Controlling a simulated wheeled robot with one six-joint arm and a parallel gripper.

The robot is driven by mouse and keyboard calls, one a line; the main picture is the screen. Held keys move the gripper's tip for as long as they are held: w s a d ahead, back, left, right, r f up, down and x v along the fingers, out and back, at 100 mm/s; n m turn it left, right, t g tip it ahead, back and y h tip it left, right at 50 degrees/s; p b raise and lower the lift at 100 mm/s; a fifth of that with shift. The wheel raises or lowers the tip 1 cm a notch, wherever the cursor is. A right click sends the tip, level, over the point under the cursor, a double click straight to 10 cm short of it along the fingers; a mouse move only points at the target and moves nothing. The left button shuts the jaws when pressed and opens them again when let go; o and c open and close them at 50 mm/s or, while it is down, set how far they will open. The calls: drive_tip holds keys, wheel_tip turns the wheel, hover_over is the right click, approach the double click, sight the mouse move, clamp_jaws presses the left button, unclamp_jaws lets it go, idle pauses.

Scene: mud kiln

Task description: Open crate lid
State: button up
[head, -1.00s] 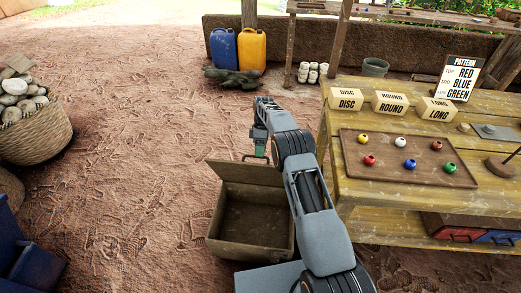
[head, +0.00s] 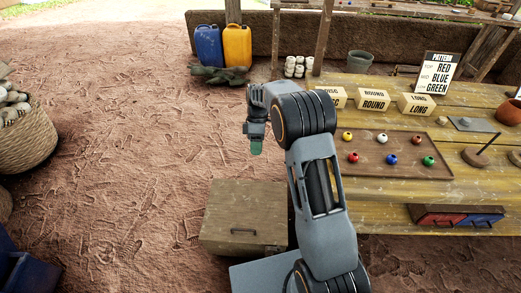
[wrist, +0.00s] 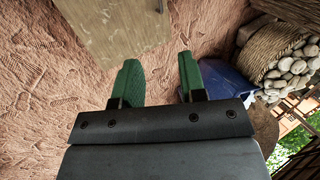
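The wooden crate (head: 225,243) stands on the ground left of the workbench. Its lid (head: 245,203) lies flat and closed over it, with a dark handle (head: 243,231) near the near edge. In the wrist view part of the lid (wrist: 115,25) shows at the top, with the handle (wrist: 162,6) at the picture's edge. My gripper (head: 256,147) hangs above and beyond the crate, apart from the lid. In the wrist view its green fingers (wrist: 158,65) are spread with nothing between them. My arm hides part of the crate's right side.
The workbench (head: 400,225) with a bead tray (head: 365,168) and labelled boxes stands to the right. Blue and yellow jugs (head: 237,45) stand at the back. A basket of stones (head: 25,140) is at the left. Bare ground left of the crate is free.

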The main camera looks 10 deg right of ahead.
drive_tip(key=shift+s+d+r, duration=0.1)
drive_tip(key=shift+s+r, duration=0.2)
drive_tip(key=shift+s, duration=0.45)
drive_tip(key=shift+s+r, duration=0.35)
drive_tip(key=shift+s, duration=0.35)
drive_tip(key=shift+s+d+r, duration=0.1)
drive_tip(key=shift+s+r, duration=0.2)
drive_tip(key=shift+s, duration=0.45)
drive_tip(key=s+d+r+m+t+p, duration=0.1)
drive_tip(key=s+r+m+t+p, duration=0.2)
drive_tip(key=r, duration=0.7)
drive_tip(key=s+d+r+m+t+h+p, duration=0.1)
drive_tip(key=s+r+m+t+p, duration=0.2)
drive_tip(key=s+r+m+p, duration=0.3)
drive_tip(key=s+d+r+m+t+p, duration=0.1)
drive_tip(key=s+r+m+t+p, duration=0.1)
drive_tip(key=s+r+m+p, duration=0.3)
drive_tip(key=s+r+p, duration=0.3)
drive_tip(key=r+p, duration=0.4)
drive_tip(key=r, duration=0.2)
drive_tip(key=shift+r+m+t+h, duration=0.3)
drive_tip(key=shift+t, duration=0.1)
